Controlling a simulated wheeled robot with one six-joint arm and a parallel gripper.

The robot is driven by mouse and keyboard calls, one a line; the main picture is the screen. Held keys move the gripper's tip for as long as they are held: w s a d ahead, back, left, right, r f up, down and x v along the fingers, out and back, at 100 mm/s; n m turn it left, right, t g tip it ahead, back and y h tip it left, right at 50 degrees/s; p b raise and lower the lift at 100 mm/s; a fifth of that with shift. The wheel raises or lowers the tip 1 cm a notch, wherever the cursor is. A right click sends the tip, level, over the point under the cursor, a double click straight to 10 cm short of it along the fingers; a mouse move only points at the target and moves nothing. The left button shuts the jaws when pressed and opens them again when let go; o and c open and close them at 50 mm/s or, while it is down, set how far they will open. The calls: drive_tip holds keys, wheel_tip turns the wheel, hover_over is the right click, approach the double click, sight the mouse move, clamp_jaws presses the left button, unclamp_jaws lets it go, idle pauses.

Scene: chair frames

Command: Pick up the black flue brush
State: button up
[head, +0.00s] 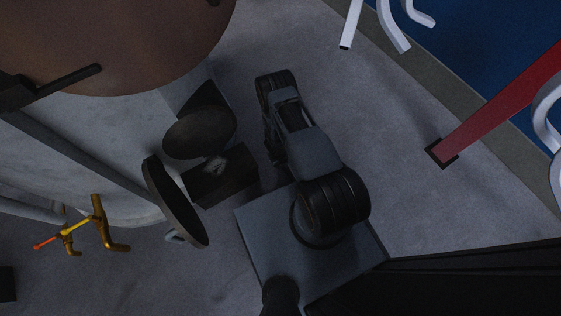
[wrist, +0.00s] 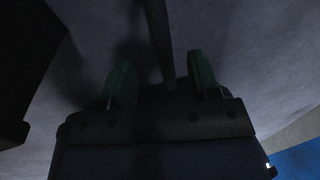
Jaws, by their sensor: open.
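A thin dark rod (wrist: 159,38), which looks like the black flue brush, runs down from the top edge of the wrist view. Its lower end passes between the two green fingers of my gripper (wrist: 160,66). The fingers are apart, with a gap on each side of the rod. I cannot tell how far the rod lies below the fingertips. Its bristles are not clearly visible. In the head view my arm covers the area around the gripper, and I cannot make out the brush there.
A dark round disc (head: 200,132), a tilted dark disc (head: 175,202) and a dark box (head: 222,178) stand left of my arm. A large brown rounded body (head: 130,40) is at upper left. A red post (head: 500,100) stands right. Grey floor (head: 390,190) is clear between.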

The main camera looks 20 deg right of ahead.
sight(286, 167)
drive_tip(key=f+b, duration=0.1)
drive_tip(key=f, duration=0.2)
drive_tip(key=d+f+b, duration=0.1)
drive_tip(key=f+b, duration=0.1)
drive_tip(key=f, duration=0.1)
drive_tip(key=d+f+b, duration=0.1)
drive_tip(key=f+b, duration=0.1)
drive_tip(key=f, duration=0.1)
drive_tip(key=shift+f, duration=0.3)
drive_tip(key=shift+r, duration=0.1)
clamp_jaws()
